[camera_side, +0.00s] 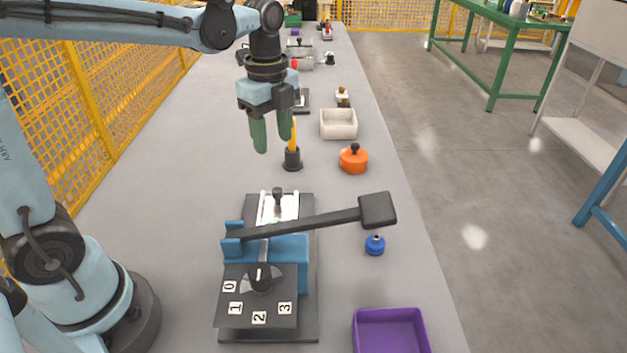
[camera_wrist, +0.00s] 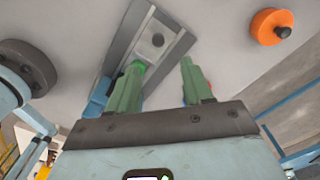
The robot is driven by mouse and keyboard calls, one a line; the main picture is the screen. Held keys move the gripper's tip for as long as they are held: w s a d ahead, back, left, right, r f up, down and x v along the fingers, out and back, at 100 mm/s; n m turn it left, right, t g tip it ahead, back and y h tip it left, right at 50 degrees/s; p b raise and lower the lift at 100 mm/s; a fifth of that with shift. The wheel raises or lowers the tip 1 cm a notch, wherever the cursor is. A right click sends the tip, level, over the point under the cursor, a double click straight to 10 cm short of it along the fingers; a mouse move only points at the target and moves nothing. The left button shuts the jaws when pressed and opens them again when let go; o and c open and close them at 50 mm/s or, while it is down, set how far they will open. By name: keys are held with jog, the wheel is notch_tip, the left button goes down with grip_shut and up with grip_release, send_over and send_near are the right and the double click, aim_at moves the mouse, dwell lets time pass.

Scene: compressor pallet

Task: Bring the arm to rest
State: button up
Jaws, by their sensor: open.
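My gripper (camera_side: 271,133) hangs above the table with its two green fingers pointing down. The fingers are apart with nothing between them. It also shows in the wrist view (camera_wrist: 160,80), where the gap between the fingers is empty. In the side view the fingers appear just left of a yellow stick in a black holder (camera_side: 292,160); whether they touch it cannot be told.
A fixture with a blue block (camera_side: 290,252), a black lever and a numbered dial stands in front. An orange knobbed disc (camera_side: 353,160), a white tray (camera_side: 339,134), a blue knob (camera_side: 375,245) and a purple bin (camera_side: 392,314) lie to the right. The table's left side is clear.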

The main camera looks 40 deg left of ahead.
jog(key=shift+r, duration=0.2)
jog(key=s+d+f+n+t, duration=0.1)
jog(key=s+n+t, duration=0.6)
jog(key=n, duration=1.1)
jog(key=shift+s+d+f, duration=0.2)
jog(key=shift+s+f, duration=0.25)
jog(key=shift+f, duration=0.05)
dwell(0.3)
